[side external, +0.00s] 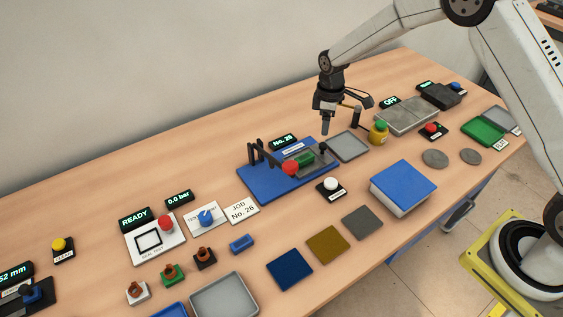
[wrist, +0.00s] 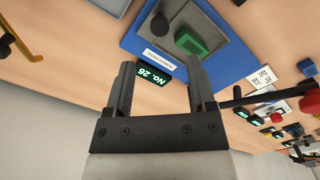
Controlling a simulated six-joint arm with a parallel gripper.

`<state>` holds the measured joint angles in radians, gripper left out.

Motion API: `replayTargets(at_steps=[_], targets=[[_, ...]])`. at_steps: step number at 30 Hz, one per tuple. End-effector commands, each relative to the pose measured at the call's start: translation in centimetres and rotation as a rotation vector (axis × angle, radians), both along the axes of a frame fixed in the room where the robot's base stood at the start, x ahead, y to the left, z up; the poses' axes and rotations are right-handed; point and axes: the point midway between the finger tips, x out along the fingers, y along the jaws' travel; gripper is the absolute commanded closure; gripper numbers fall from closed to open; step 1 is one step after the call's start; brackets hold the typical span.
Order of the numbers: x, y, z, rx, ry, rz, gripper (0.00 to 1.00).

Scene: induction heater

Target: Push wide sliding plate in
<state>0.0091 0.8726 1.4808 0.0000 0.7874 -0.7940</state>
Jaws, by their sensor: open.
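A blue base (side external: 262,181) stands near the back of the table, right of centre. On it lies a dark grey plate (side external: 318,169) with an upright black knob (side external: 323,147) and a green block (side external: 305,159); I take this to be the sliding plate. In the wrist view the plate, knob (wrist: 160,25) and green block (wrist: 190,40) are beyond the fingertips. My gripper (side external: 341,124) is open and empty, above and behind the right end of the base, apart from the knob. In the wrist view the two fingers (wrist: 160,75) stand wide apart.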

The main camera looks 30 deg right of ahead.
Motion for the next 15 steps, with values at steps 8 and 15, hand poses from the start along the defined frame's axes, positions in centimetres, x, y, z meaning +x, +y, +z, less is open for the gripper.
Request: replayTargets(at_steps=[8, 15], targets=[[0.0, 0.0, -0.3, 0.000, 0.001, 0.002, 0.29], [0.0, 0.0, -2.1, 0.000, 0.004, 0.002, 0.29]])
